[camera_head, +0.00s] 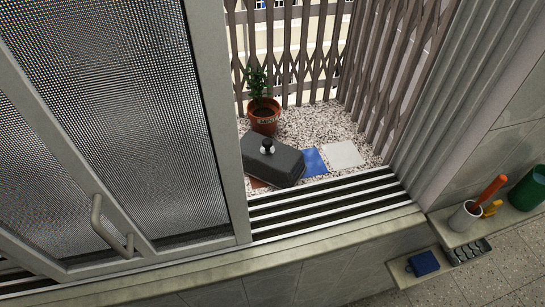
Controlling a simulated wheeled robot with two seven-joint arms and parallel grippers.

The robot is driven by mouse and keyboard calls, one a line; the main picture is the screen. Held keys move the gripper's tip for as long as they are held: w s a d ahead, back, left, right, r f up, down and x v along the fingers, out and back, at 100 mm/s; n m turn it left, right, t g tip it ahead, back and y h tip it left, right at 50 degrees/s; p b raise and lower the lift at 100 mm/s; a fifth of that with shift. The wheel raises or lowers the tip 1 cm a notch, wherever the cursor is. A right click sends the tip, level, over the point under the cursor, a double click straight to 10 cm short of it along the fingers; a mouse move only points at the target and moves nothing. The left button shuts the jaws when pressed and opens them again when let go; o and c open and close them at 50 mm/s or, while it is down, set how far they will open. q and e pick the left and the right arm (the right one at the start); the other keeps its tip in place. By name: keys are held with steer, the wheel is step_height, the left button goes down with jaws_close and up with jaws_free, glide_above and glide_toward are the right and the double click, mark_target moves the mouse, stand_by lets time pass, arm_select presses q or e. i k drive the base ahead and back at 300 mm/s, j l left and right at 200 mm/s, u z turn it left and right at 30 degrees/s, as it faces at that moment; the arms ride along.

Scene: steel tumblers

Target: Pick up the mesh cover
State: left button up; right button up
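The mesh cover (272,163) is a dark grey, box-like cover with a pale and black knob on top. It sits on the speckled floor beyond the window track, just right of the sliding panel's edge. Its left end is partly hidden by the panel frame. A reddish-brown flat piece shows at its lower left edge. Neither of my grippers is in view.
A sliding mesh panel (110,75) with a handle (110,230) covers the left. A potted plant (263,118) stands behind the cover. Blue (314,162) and white (343,154) tiles lie to its right. Metal tracks (330,205) run in front. A lattice fence encloses the back.

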mark_target(280, 165)
steer(key=k+j, duration=0.15)
steer(key=k, duration=0.4)
steer(key=u, duration=2.5)
